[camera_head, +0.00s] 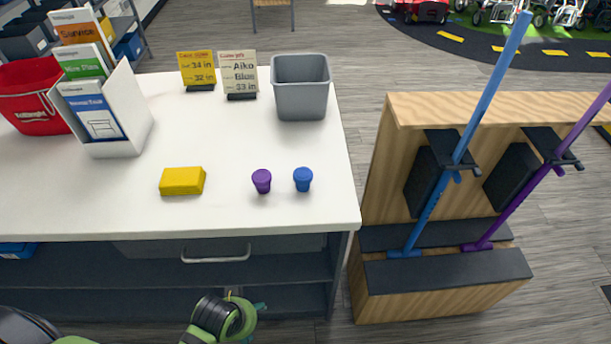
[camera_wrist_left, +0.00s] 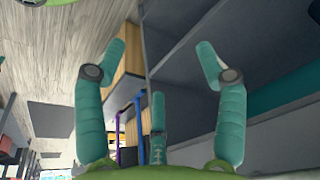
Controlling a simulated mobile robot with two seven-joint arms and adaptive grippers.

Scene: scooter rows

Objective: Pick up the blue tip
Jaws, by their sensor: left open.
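The blue tip (camera_head: 303,179) is a small blue cap standing on the white tabletop near its front right edge. A similar purple tip (camera_head: 262,181) stands just left of it. My left gripper (camera_head: 247,305) is low in front of the table, below the tabletop and apart from the blue tip. In the left wrist view its teal fingers (camera_wrist_left: 160,50) are spread wide with nothing between them. The blue tip is not visible in that view. My right gripper is not in view.
The white table (camera_head: 225,215) has a drawer and shelf below. A yellow block (camera_head: 182,181), grey bin (camera_head: 300,87), two small signs, a leaflet holder (camera_head: 118,115) and red bucket (camera_head: 35,95) stand on it. A wooden rack (camera_head: 385,190) with blue and purple poles stands right.

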